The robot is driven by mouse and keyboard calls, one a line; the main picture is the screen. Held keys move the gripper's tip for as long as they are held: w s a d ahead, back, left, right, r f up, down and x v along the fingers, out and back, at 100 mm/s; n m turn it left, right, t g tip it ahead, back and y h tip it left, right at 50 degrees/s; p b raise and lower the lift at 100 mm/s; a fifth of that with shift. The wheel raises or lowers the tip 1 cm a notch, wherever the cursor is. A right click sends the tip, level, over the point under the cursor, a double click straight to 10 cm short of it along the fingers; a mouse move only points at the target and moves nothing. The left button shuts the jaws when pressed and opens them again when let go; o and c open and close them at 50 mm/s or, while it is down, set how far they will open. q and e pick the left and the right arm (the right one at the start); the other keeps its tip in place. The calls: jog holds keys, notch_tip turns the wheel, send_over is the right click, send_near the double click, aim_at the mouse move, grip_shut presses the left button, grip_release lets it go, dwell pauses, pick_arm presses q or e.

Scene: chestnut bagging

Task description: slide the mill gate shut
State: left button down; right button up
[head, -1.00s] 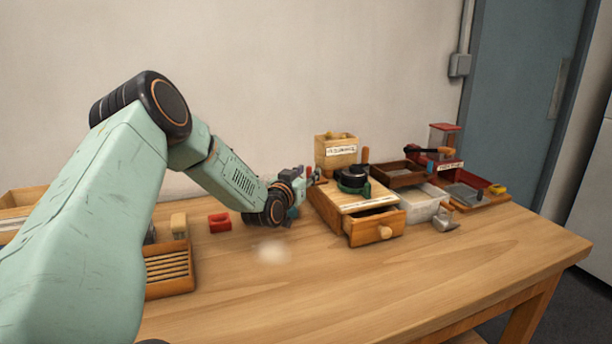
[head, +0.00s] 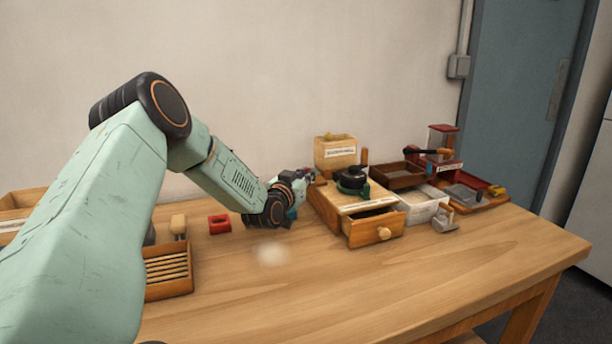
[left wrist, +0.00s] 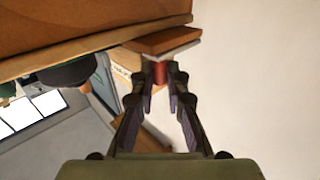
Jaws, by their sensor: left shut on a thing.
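The wooden mill (head: 322,205) stands at the middle back of the table, with its front drawer (head: 375,229) partly pulled out. A black and green round part (head: 351,182) sits on its top. A labelled wooden hopper box (head: 336,153) stands behind. My left gripper (head: 306,174) is at the mill's back left, partly hidden by my wrist. In the left wrist view its fingers (left wrist: 160,80) are shut on a small red piece (left wrist: 160,72), beside a brown wooden board (left wrist: 160,40). I cannot tell how far the gate is open. My right gripper is not in view.
A slatted wooden tray (head: 168,272), a brush (head: 179,227) and a red block (head: 219,224) are at the left. A brown tray (head: 399,174), a clear bin (head: 422,206) and a metal scoop (head: 444,221) are right of the mill. The front of the table is clear.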

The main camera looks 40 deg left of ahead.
pick_arm(q)
jog(key=shift+w+d+b, duration=0.35)
jog(key=shift+w+b, duration=0.05)
jog(key=shift+w, duration=0.2)
jog(key=shift+w+d+b, duration=0.3)
jog(key=shift+w+b, duration=0.1)
jog(key=shift+w, duration=0.2)
jog(key=shift+d+r, duration=0.1)
